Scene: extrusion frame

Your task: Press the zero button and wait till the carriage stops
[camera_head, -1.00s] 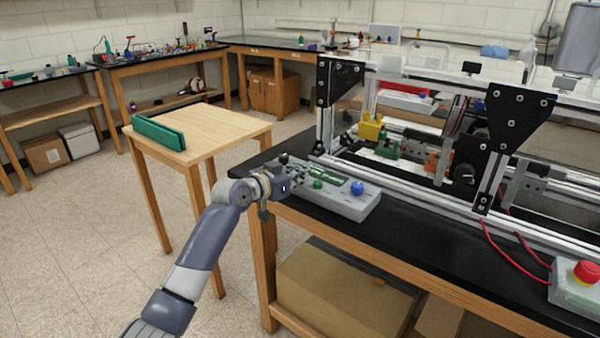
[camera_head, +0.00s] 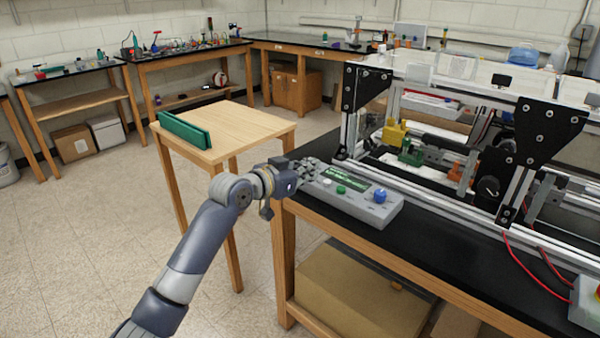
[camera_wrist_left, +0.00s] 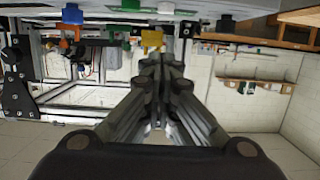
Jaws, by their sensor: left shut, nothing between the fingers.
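A grey control box (camera_head: 357,207) lies at the near left corner of the black bench. It has a lit green display (camera_head: 345,176), a green button (camera_head: 341,189), a small white button (camera_head: 327,183) and a blue knob (camera_head: 380,196). No label is readable, so I cannot tell which is the zero button. My left gripper (camera_head: 308,169) is shut and empty at the box's left end; contact cannot be told. Its closed fingers (camera_wrist_left: 163,75) show in the left wrist view, with the blue knob (camera_wrist_left: 72,13) beyond. I cannot clearly identify the carriage within the extrusion frame (camera_head: 540,135). My right gripper is out of view.
Yellow (camera_head: 394,133), green (camera_head: 411,157) and orange (camera_head: 462,167) parts sit inside the frame. Red wires (camera_head: 540,270) run to a box cut off at the right edge. A wooden table (camera_head: 240,130) with a green piece (camera_head: 184,130) stands left of the bench.

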